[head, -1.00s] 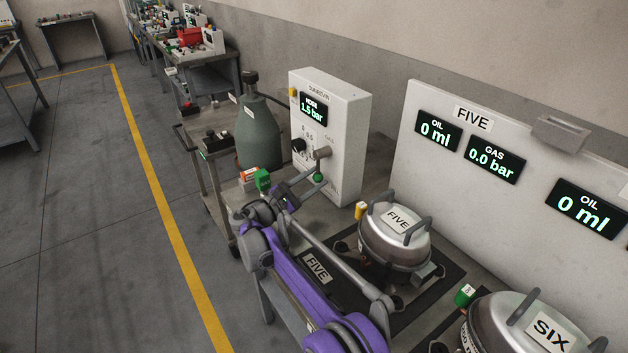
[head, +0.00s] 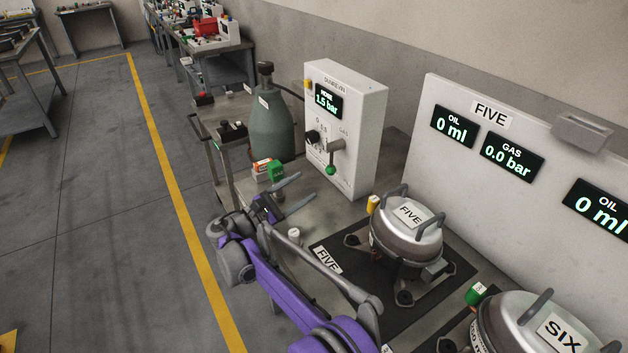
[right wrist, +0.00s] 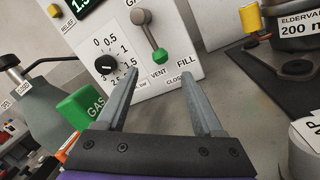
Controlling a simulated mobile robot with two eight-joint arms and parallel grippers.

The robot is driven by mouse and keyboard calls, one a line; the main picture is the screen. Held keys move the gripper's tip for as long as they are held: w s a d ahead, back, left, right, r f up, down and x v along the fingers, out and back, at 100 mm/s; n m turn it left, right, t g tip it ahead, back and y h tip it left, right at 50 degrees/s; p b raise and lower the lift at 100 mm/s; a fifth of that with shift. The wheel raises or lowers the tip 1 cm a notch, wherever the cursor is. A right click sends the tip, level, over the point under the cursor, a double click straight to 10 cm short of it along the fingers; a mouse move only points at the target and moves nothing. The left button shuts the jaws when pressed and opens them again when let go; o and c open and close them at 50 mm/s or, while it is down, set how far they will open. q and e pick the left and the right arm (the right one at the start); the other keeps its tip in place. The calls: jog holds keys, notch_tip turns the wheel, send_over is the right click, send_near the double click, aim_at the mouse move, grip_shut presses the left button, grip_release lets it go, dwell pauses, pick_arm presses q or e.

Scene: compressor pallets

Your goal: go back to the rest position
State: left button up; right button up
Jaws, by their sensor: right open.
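My right gripper (head: 304,189) is open and empty over the bench, in front of the white charging panel (head: 368,115). In the right wrist view both its fingers (right wrist: 160,88) stand apart with nothing between them. The panel's lever with a green knob (head: 331,170) is beyond the fingertips and apart from them. In the right wrist view the knob (right wrist: 159,56) hangs low, near the VENT and FILL labels. The panel display (head: 328,101) reads 1.5 bar. My left gripper is not in view.
A green gas block (head: 276,171) sits close by my right gripper. A grey-green cylinder (head: 272,128) stands behind it. Compressor FIVE (head: 408,235) and compressor SIX (head: 530,325) are at the right.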

jog(key=shift+v, duration=0.8)
jog(key=shift+r, duration=0.1)
